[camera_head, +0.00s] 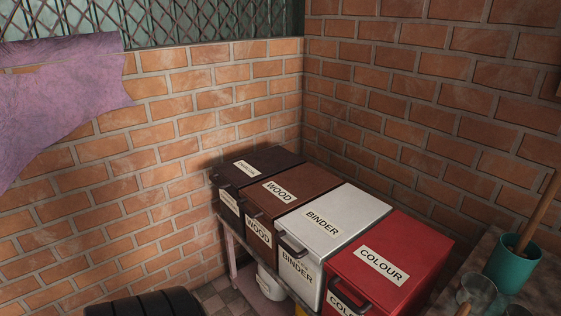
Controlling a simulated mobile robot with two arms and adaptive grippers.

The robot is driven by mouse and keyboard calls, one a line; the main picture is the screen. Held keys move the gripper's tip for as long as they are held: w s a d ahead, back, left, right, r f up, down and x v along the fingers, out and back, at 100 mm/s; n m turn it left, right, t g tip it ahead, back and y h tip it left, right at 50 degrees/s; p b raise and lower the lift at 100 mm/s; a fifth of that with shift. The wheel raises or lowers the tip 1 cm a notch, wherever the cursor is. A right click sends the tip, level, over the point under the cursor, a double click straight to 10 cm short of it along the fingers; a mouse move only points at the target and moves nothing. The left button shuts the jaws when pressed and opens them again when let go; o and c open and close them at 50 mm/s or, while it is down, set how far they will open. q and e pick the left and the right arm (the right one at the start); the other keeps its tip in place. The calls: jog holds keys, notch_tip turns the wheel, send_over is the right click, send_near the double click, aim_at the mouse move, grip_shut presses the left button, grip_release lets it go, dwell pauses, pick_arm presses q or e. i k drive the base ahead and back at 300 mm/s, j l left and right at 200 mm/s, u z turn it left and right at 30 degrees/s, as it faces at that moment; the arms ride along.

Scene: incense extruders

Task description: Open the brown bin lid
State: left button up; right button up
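The brown bin (258,246) is labelled WOOD and stands second from the left in a row of bins in the corner. Its brown lid (309,179) lies flat and shut on top, with a WOOD label on it. A handle sits at the lid's front edge, above the front label. Neither of my grippers shows in the head view.
A near-black bin (275,158) stands left of the brown one. A white BINDER bin (347,211) and a red COLOUR bin (412,249) stand to its right, all shut. A teal cup (508,272) stands on a surface at right. Brick walls close the back.

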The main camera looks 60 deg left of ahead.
aim_at(272, 198)
jog(key=u, duration=1.95)
